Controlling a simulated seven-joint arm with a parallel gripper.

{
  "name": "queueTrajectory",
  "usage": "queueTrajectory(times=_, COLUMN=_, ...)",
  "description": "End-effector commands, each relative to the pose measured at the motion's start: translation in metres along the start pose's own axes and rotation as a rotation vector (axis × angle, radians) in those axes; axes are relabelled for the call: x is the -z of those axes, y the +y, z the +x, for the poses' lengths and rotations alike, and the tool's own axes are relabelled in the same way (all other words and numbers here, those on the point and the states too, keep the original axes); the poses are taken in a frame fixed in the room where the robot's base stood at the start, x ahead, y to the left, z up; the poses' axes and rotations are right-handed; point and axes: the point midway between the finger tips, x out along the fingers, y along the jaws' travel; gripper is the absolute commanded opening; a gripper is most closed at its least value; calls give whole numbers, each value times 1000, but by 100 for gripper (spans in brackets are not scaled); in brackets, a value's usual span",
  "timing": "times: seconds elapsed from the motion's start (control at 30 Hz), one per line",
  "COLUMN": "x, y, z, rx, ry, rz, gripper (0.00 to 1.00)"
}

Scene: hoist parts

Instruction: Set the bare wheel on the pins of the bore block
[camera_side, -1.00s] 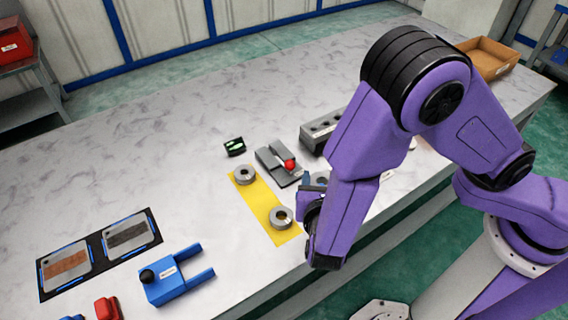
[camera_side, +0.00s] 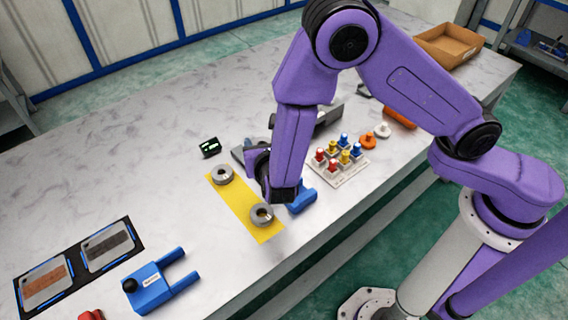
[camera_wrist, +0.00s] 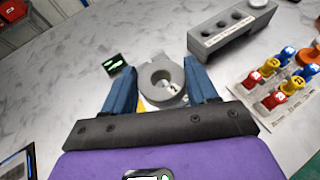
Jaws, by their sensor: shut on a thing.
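My gripper (camera_wrist: 163,78) has its two blue fingers against opposite sides of a grey ring-shaped wheel (camera_wrist: 150,76), seen in the wrist view. In the side view my gripper (camera_side: 270,182) is over the work area by the yellow mat and hides the held wheel. The grey bore block (camera_wrist: 233,38), with a row of round holes and a pale label, lies beyond and right of the wheel. It also shows partly behind my arm in the side view (camera_side: 328,116). Its pins are not clear.
Two grey rings (camera_side: 222,175) (camera_side: 261,215) lie on the yellow mat (camera_side: 241,201). A small display (camera_side: 209,147) stands behind it. A blue part (camera_side: 302,200) is just right of my gripper. Coloured pegs (camera_side: 345,150) stand to the right. A blue fork-shaped part (camera_side: 160,286) lies front left.

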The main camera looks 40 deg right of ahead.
Motion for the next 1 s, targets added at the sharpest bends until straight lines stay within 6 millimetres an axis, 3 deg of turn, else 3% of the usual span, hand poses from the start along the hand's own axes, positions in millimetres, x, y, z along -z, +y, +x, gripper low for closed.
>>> queueTrajectory(times=0.1, x=-16, y=9, z=36, rx=-53, ry=-11, rz=-21, gripper=13)
queueTrajectory(times=0.3, x=-34, y=18, z=74, rx=-128, ry=-28, rz=-60, gripper=13)
queueTrajectory(times=0.57, x=-39, y=20, z=88, rx=-159, ry=-38, rz=-80, gripper=13)
queueTrajectory(times=1.0, x=-8, y=20, z=101, rx=-158, ry=-37, rz=-81, gripper=13)
